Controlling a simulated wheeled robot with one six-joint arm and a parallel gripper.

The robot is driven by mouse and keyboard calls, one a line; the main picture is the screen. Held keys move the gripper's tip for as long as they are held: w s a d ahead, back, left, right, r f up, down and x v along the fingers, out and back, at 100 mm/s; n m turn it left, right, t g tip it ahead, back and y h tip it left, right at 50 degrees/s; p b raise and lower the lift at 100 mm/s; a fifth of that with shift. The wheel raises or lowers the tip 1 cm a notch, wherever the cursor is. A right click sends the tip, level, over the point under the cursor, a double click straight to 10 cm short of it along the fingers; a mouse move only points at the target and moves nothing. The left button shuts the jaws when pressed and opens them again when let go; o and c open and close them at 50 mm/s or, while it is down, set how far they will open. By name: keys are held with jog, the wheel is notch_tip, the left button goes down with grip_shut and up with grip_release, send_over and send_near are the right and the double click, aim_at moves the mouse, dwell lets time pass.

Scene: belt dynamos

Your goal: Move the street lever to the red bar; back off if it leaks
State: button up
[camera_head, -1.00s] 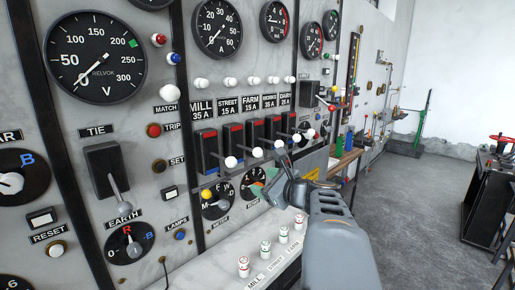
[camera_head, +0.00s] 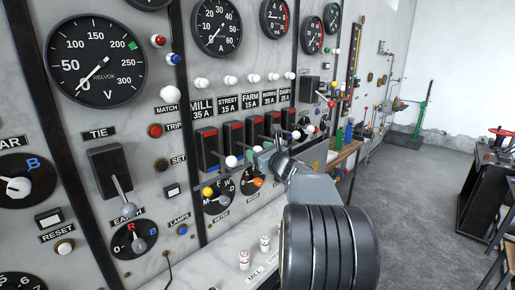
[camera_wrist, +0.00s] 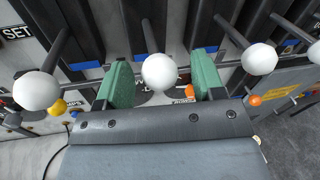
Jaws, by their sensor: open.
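The street lever is second in a row of black switches under the STREET label (camera_head: 228,106). Its white ball (camera_wrist: 159,72) sits between my open jaws in the wrist view, with a small gap on each side. Its shaft runs up into the switch, past a blue strip (camera_wrist: 148,57). The red bar (camera_head: 237,124) is high on its black housing; the lever points out low, near the blue end. My gripper (camera_head: 262,158), with green pads, is at the row and partly hides the levers in the head view. My gripper also shows in the wrist view (camera_wrist: 159,82).
The mill lever's ball (camera_head: 231,161) is close on the left, and the farm lever's ball (camera_wrist: 259,59) is close on the right. A yellow knob (camera_head: 207,191) and an orange knob (camera_head: 258,183) are below. A ledge with capped fuses (camera_head: 244,258) runs underneath.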

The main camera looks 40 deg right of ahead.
jog(key=shift+w, duration=0.75)
grip_shut()
